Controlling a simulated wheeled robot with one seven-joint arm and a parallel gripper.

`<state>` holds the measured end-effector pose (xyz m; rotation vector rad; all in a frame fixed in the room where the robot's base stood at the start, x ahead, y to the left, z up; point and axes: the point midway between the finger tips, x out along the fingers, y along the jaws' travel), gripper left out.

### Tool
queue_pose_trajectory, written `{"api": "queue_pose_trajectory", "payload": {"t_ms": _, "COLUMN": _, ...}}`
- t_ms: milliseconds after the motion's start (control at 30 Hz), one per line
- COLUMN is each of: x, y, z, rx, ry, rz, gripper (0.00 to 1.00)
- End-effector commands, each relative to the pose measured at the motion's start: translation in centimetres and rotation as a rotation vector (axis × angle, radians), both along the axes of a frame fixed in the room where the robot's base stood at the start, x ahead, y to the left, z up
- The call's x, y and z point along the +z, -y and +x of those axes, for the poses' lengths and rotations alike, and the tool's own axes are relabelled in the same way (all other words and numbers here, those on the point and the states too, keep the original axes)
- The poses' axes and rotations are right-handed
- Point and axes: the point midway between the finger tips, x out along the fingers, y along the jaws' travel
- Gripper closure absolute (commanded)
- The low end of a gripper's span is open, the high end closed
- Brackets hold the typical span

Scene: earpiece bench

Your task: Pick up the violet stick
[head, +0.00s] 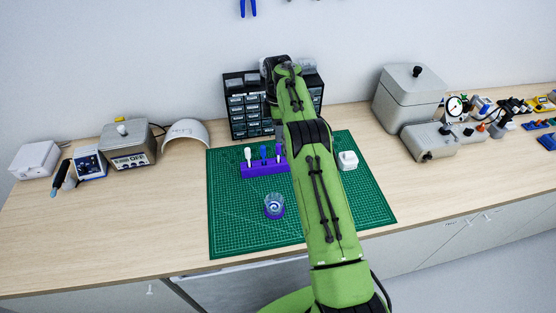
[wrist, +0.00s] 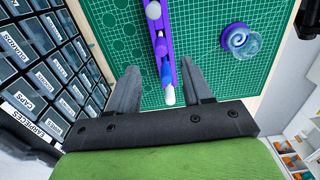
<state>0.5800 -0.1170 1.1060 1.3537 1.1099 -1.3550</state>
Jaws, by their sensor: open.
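In the wrist view the rack (wrist: 172,38) runs up from between the fingers of my gripper (wrist: 157,85). My gripper is open and empty. A blue stick with a pale end (wrist: 167,80) shows between the fingers; I cannot tell if it touches them. My arm hides the gripper in the head view.
A drawer cabinet (head: 237,112) stands behind the rack, at the left in the wrist view. A round dish with a swirl (head: 274,204) is on the mat in front. The mat's front left is clear.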

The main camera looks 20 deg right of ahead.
Motion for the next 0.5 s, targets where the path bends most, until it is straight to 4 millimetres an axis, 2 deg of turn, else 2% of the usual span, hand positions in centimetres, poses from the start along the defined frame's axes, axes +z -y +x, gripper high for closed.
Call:
{"api": "queue_pose_trajectory", "payload": {"t_ms": 33, "x": -2.0, "y": 0.0, "z": -0.1, "rx": 0.000, "ry": -0.004, "rz": 0.000, "gripper": 0.50}}
{"api": "queue_pose_trajectory", "payload": {"t_ms": 100, "x": -3.1, "y": 0.0, "z": -0.1, "rx": -0.001, "ry": -0.003, "rz": 0.000, "gripper": 0.50}}
{"api": "queue_pose_trajectory", "payload": {"t_ms": 267, "x": -4.7, "y": 0.0, "z": 0.0, "rx": -0.001, "ry": -0.001, "rz": 0.000, "gripper": 0.50}}
{"api": "queue_pose_trajectory", "payload": {"t_ms": 500, "x": -8.7, "y": 0.0, "z": -0.2, "rx": -0.001, "ry": -0.002, "rz": 0.000, "gripper": 0.50}}
